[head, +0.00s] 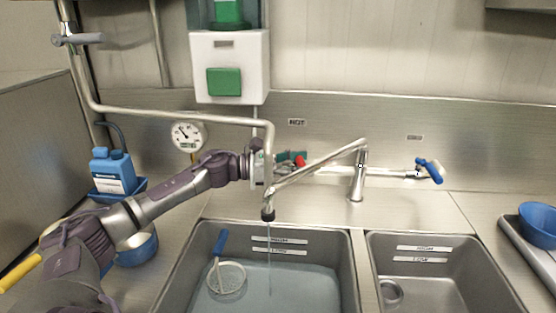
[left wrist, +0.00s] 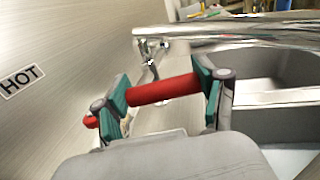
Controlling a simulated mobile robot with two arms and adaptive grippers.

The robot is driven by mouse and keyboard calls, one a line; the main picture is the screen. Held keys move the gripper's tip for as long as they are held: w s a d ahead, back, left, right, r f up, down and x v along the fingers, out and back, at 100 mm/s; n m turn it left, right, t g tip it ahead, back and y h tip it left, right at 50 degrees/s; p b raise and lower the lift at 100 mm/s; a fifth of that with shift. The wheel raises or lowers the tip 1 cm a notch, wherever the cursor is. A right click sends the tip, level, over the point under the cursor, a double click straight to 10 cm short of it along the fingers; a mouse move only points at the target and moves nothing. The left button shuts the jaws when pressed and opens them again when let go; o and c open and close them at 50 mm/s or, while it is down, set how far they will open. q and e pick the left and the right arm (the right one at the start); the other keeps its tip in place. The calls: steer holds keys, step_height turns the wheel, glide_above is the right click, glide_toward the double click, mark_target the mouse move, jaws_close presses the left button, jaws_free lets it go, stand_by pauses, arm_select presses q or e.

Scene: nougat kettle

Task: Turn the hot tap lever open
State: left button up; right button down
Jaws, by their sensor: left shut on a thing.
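The red hot tap lever (head: 300,161) is at the back wall below the HOT label (head: 297,122). My left gripper (head: 290,159) is at the lever. In the left wrist view the red lever (left wrist: 163,90) lies across between the two green finger pads, and the gripper is shut on it. The metal spout (head: 318,166) reaches over the left basin, and a thin stream of water (head: 269,245) falls from its end. The blue cold lever (head: 431,171) is on the right. The tap body behind my gripper is mostly hidden. My right gripper is not in view.
The left basin (head: 340,248) holds water and a blue-handled strainer (head: 221,243). The right basin (head: 448,244) is beside it. A dispenser (head: 229,55), a pipe (head: 160,112) and a gauge (head: 187,136) are near my arm. Blue containers (head: 113,172) stand on the left.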

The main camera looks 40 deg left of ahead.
arm_select(q)
steer(key=shift+w+f, duration=0.1)
steer(key=o, duration=1.7)
